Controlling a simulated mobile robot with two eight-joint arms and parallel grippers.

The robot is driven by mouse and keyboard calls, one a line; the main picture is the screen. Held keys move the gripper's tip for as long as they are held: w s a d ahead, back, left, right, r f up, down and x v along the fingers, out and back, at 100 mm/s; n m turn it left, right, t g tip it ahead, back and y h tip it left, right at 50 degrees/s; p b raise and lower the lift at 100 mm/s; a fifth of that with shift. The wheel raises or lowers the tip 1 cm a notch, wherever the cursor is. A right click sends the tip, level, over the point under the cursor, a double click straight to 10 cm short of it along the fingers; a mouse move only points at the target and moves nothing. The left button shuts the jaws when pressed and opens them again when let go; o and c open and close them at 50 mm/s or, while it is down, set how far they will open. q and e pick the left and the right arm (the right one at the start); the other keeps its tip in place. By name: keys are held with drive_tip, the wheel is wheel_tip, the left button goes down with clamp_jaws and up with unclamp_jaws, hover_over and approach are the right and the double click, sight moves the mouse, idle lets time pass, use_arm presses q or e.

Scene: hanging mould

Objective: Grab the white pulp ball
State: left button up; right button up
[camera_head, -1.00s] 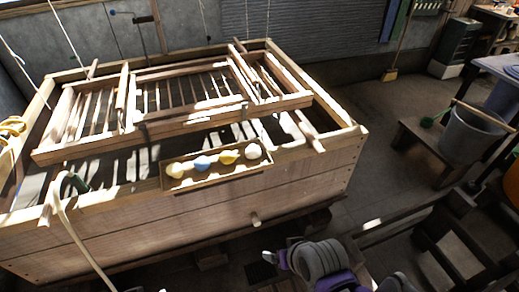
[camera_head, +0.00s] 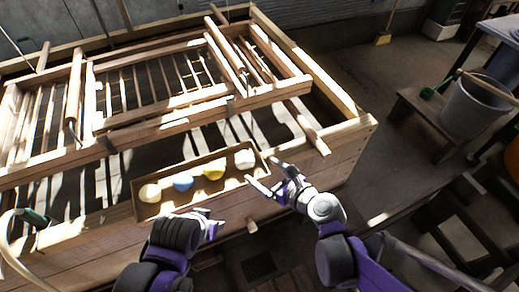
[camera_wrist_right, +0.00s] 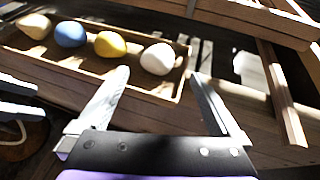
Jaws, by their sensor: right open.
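The white pulp ball (camera_head: 244,158) sits at the right end of a shallow wooden tray (camera_head: 195,206) on the vat's front edge. It also shows in the right wrist view (camera_wrist_right: 157,59), just beyond the fingertips. My right gripper (camera_head: 261,171) is open and empty, its fingers spread just to the right of and in front of the white ball, apart from it. My left gripper (camera_head: 212,221) is low in front of the tray; whether it is open is unclear. It also shows at the left edge of the right wrist view (camera_wrist_right: 16,98).
A yellow ball (camera_head: 213,170), a blue ball (camera_head: 183,182) and a cream ball (camera_head: 150,192) share the tray. Wooden frames (camera_head: 160,127) lie over the vat behind it. A grey bucket (camera_head: 472,108) stands on a bench at right.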

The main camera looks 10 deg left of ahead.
sight(249, 162)
drive_tip(key=x, duration=0.4)
drive_tip(key=shift+a+f, duration=0.1)
drive_tip(key=shift+a, duration=0.2)
drive_tip(key=shift+x, duration=3)
drive_tip(key=shift+d, duration=0.1)
drive_tip(key=shift+c, duration=0.2)
drive_tip(key=c, duration=1.4)
drive_tip(key=shift+o, duration=0.2)
